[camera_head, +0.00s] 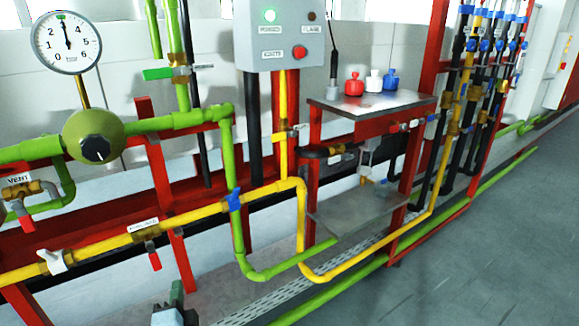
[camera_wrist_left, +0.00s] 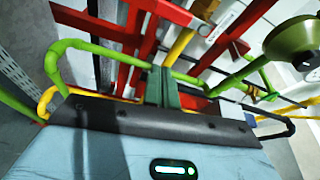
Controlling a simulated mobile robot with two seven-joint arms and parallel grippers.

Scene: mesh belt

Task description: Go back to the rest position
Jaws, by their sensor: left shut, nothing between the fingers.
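My left gripper (camera_head: 177,291) shows at the bottom edge of the head view, left of centre, with its dark green fingers pointing up. In the left wrist view its two fingers (camera_wrist_left: 161,86) stand together, shut with nothing between them. It is apart from the pipes, in front of and below the yellow pipe (camera_head: 195,214). Most of my left arm is out of the frame. My right gripper is in neither view.
A green pipe (camera_head: 238,225) bends down near the gripper. Red frame posts (camera_head: 171,215) stand behind it. A gauge (camera_head: 66,43), a control box (camera_head: 278,36) and a metal shelf (camera_head: 345,107) with small bottles are farther back. The grey floor (camera_head: 480,260) at right is clear.

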